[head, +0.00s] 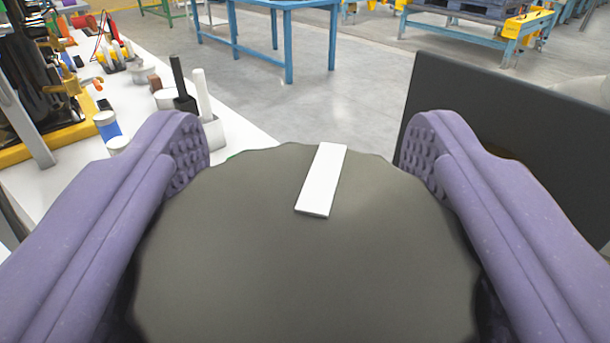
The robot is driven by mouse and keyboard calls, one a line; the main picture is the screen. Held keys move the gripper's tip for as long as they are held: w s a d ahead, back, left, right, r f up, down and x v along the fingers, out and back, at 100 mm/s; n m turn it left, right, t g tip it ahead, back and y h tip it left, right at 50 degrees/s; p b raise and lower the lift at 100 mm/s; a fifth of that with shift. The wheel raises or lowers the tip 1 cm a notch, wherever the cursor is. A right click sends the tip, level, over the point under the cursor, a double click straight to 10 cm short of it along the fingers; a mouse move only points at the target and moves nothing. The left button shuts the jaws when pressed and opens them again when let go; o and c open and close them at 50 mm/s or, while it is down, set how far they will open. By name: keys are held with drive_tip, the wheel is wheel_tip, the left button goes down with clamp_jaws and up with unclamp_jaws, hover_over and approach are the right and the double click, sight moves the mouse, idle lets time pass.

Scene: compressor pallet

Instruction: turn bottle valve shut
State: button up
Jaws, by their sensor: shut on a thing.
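The bottle valve's handwheel (270,245) is a large dark grey round knob with a scalloped edge. It fills the lower middle of the head view. A white bar mark (321,180) lies on its top face, running from near the centre to the far rim and leaning slightly right. My gripper (305,155) has two purple fingers with bumpy pads, one on each side of the knob. It is shut on the knob, with the pads at its left and right rims. The bottle and valve stem below are hidden by the knob.
A dark upright panel (500,150) stands close on the right. A white bench (135,95) with bottles, tools and small parts runs along the left. Blue tables (285,5) stand farther back on an open grey floor (370,60).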

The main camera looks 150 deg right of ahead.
sight(309, 181)
drive_tip(key=shift+m+g+y+p, duration=0.3)
drive_tip(key=shift+m+y+p, duration=0.05)
drive_tip(key=shift+m+y, duration=0.15)
drive_tip(key=o, duration=1)
drive_tip(key=shift+c, duration=0.2)
drive_tip(key=shift+r, duration=0.1)
drive_tip(key=shift+r, duration=0.3)
wheel_tip(309, 181, up, 3)
drive_tip(key=shift+r+p, duration=0.2)
drive_tip(key=shift+p, duration=0.6)
drive_tip(key=s+a+p, duration=0.1)
drive_tip(key=s+a, duration=0.2)
drive_tip(key=s, duration=0.4)
drive_tip(key=s+a+p, duration=0.1)
drive_tip(key=s+a, duration=0.3)
drive_tip(key=s, duration=0.3)
drive_tip(key=shift+s+a+r+p, duration=0.15)
drive_tip(key=shift+r+p, duration=0.25)
drive_tip(key=shift+r, duration=0.05)
